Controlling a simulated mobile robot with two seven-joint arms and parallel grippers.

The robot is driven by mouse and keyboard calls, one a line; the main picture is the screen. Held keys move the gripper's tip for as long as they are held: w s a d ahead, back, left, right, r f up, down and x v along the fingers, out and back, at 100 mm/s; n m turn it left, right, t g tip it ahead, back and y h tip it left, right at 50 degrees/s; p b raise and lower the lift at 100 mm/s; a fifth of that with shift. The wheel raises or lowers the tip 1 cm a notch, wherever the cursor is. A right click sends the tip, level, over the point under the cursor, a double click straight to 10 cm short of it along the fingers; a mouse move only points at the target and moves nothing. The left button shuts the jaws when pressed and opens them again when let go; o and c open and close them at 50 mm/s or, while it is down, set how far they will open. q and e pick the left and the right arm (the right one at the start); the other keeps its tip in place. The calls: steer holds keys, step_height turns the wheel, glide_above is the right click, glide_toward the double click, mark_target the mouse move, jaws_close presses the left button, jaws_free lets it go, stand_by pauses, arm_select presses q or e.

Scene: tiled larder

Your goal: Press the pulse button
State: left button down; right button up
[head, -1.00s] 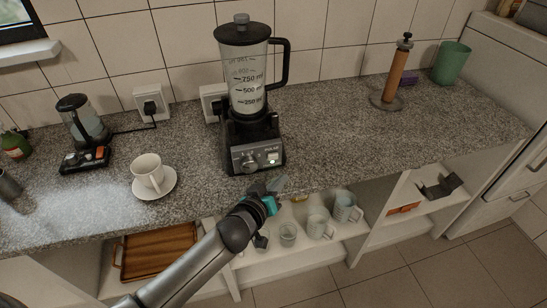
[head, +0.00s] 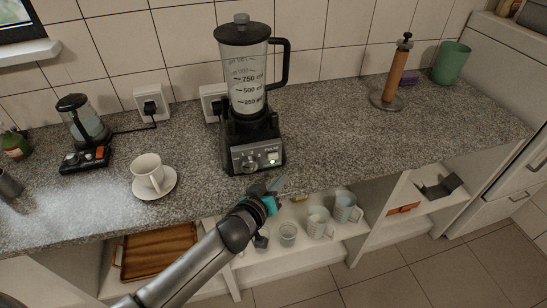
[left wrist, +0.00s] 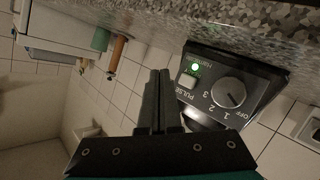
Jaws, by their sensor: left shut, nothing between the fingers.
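The blender (head: 246,98) stands upright on the counter, with its control panel facing me. The panel carries a round dial (left wrist: 228,93), a pale pulse button (left wrist: 188,80) beside the word PULSE, and a lit green lamp (left wrist: 195,67). My left gripper (head: 281,182) is shut and empty, in front of the counter edge, a little below and to the right of the panel. In the left wrist view its fingertips (left wrist: 160,73) appear beside the pulse button; I see no contact. My right gripper is not in view.
A white cup (head: 147,170) on a saucer (head: 171,187) stands left of the blender, with a small coffee maker (head: 84,125) behind. A paper-towel-like stand (head: 395,75) and green cup (head: 452,62) are at the right.

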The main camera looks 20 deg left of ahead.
mark_target(273, 156)
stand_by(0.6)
arm_select(q)
steer(key=s+n+t+b, duration=0.1)
steer(key=n+b, duration=0.1)
steer(key=n, duration=0.5)
steer(key=s+d+f+n+t+h+b, duration=0.1)
steer(key=n+t+b, duration=0.1)
steer(key=n, duration=0.6)
steer(key=s+d+n+t+b, duration=0.1)
steer(key=n+b, duration=0.1)
steer(key=n, duration=0.5)
steer(key=shift+s+f+n+t+h, duration=0.15)
steer(key=shift+n+t+h, duration=0.15)
steer(key=shift+n+t, duration=0.1)
steer(key=w+a+b, duration=0.1)
steer(key=w, duration=0.1)
steer(key=w+a+b, duration=0.1)
steer(key=w, duration=0.1)
steer(key=w+a+b, duration=0.1)
steer(key=w+a, duration=0.1)
steer(key=shift+f+b, duration=0.15)
steer(key=shift+b, duration=0.2)
steer(key=shift+w+a+b, duration=0.35)
steer(key=shift+w+a, duration=0.1)
steer(key=shift+w, duration=0.2)
